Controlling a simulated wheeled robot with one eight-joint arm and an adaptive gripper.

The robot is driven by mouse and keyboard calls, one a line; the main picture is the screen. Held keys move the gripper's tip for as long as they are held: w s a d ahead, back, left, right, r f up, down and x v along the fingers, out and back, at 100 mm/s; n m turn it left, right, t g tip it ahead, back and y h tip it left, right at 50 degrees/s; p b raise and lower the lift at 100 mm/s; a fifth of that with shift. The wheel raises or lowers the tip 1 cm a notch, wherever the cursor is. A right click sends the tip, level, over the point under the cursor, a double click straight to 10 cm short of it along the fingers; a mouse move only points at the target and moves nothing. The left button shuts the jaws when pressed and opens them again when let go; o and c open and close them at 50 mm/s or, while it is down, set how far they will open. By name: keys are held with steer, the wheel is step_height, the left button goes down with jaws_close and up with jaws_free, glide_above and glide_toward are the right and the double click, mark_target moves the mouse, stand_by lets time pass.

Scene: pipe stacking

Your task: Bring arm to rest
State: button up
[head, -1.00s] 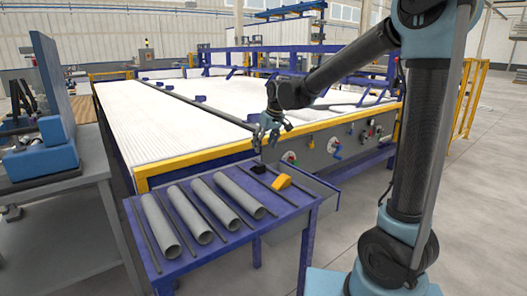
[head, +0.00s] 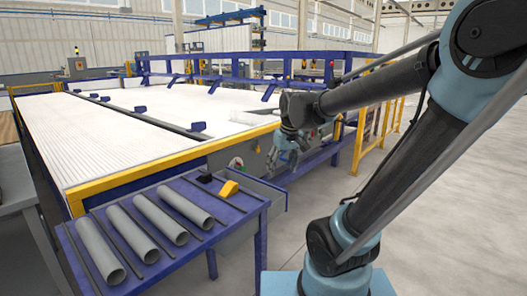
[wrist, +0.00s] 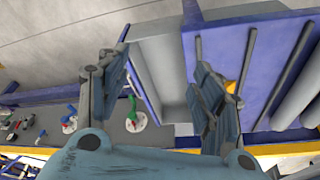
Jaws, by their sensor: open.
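My gripper (head: 288,157) hangs from my raised arm in the head view, right of the blue table and in front of the machine's front panel. In the wrist view my gripper (wrist: 160,85) has its two fingers spread wide apart with nothing between them. Beyond the fingers, the wrist view shows a grey drawer or tray (wrist: 160,60) beside the blue table. My gripper is apart from the pipes.
Several grey pipes (head: 159,218) and thin dark rods lie on the blue table (head: 240,203), with a yellow object (head: 228,188) near its far corner. A large white machine bed (head: 110,150) with a yellow edge stands behind. Open floor (head: 420,210) lies to the right.

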steer(key=s+d+f+m, duration=0.2)
steer(key=s+d+f, duration=0.3)
steer(key=s, duration=0.3)
steer(key=s+d+f+m+h, duration=0.1)
steer(key=s+d+f+m, duration=0.1)
steer(key=s+d+f, duration=0.3)
steer(key=s+d, duration=0.2)
steer(key=s, duration=0.1)
steer(key=shift+d+f+m+g, duration=0.2)
steer(key=shift+m+g, duration=0.1)
steer(key=shift+g, duration=0.1)
